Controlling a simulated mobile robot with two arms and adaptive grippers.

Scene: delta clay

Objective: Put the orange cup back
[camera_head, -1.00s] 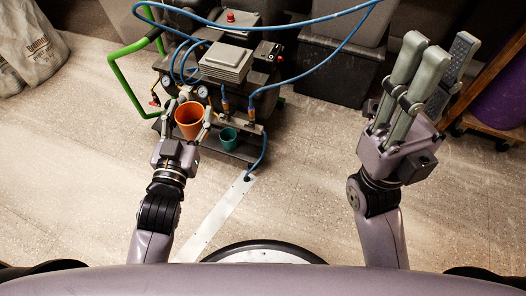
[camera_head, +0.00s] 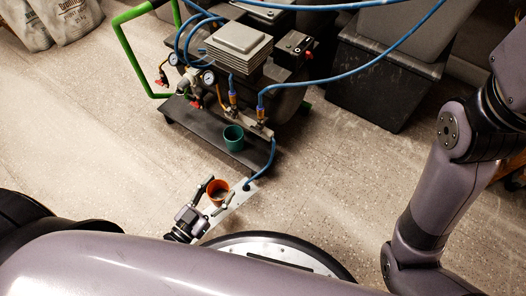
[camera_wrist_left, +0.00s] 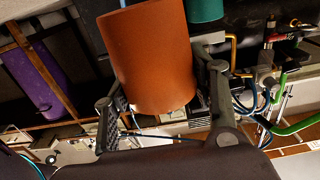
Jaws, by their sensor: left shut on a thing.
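The orange cup (camera_head: 217,186) is between the fingers of my left gripper (camera_head: 216,193), which is shut on it. In the head view they are over the pale floor strip, just in front of my round base. In the left wrist view the orange cup (camera_wrist_left: 155,62) fills the upper middle, with a finger of my left gripper (camera_wrist_left: 162,98) on each side. My right arm runs up the right edge of the head view, and its gripper is out of the picture.
A teal cup (camera_head: 233,138) stands on the dark base plate (camera_head: 190,124) of the compressor (camera_head: 240,45). Blue hoses (camera_head: 340,62) arch over it, and a green handle (camera_head: 128,58) rises at left. A dark bin (camera_head: 385,75) stands behind.

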